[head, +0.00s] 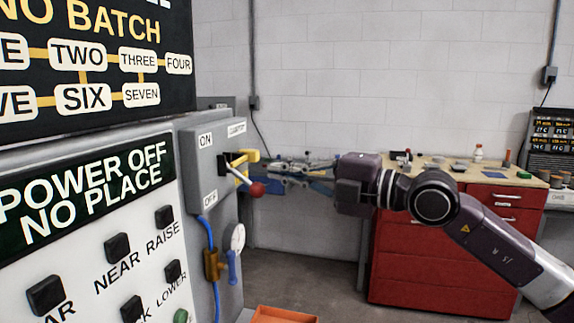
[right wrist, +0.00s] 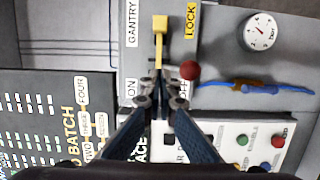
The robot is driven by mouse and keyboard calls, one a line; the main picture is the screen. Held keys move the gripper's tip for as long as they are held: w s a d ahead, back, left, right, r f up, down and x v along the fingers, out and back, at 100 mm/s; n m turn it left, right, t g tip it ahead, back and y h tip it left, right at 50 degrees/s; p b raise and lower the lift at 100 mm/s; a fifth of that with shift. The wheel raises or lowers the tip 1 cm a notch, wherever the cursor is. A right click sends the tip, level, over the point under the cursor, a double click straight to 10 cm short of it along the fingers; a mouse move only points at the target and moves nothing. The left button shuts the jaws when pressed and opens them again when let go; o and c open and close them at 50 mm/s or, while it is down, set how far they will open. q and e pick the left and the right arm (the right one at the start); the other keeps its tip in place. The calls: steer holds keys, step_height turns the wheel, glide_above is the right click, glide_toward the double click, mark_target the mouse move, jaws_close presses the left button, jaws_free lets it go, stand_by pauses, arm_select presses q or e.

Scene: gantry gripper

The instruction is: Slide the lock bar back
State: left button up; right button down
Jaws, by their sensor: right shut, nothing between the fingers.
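The yellow lock bar (head: 246,156) sits on the front of a grey switch box (head: 205,165), by the lever with the red knob (head: 257,189). In the right wrist view the lock bar (right wrist: 160,28) stands upright in the picture, just beyond the fingertips, with the red knob (right wrist: 189,70) to its right. My right gripper (head: 282,172) is to the right of the box, pointing at it. It is shut and empty; its fingertips (right wrist: 162,103) show below the bar, and I cannot tell if they touch it. My left gripper is not in view.
A button panel (head: 100,250) and dark sign board (head: 95,60) fill the left. A blue hose (head: 211,260) and gauge (head: 237,237) are below the switch box. A red tool cabinet (head: 430,265) stands behind my right arm. An orange bin (head: 283,315) is low in front.

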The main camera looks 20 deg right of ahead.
mark_target(248, 155)
steer(key=x, duration=0.2)
steer(key=p+x, duration=0.1)
steer(key=x, duration=0.1)
steer(key=p+x, duration=0.1)
steer(key=x, duration=0.1)
steer(key=shift+a+r, duration=0.15)
steer(key=shift+r, duration=0.15)
steer(key=w, duration=0.1)
steer(key=w+d+p, duration=0.1)
steer(key=w+d, duration=0.1)
steer(key=w, duration=0.1)
steer(key=shift+f+p, duration=0.3)
steer(key=shift+p, duration=0.05)
steer(key=shift+s+r, duration=0.1)
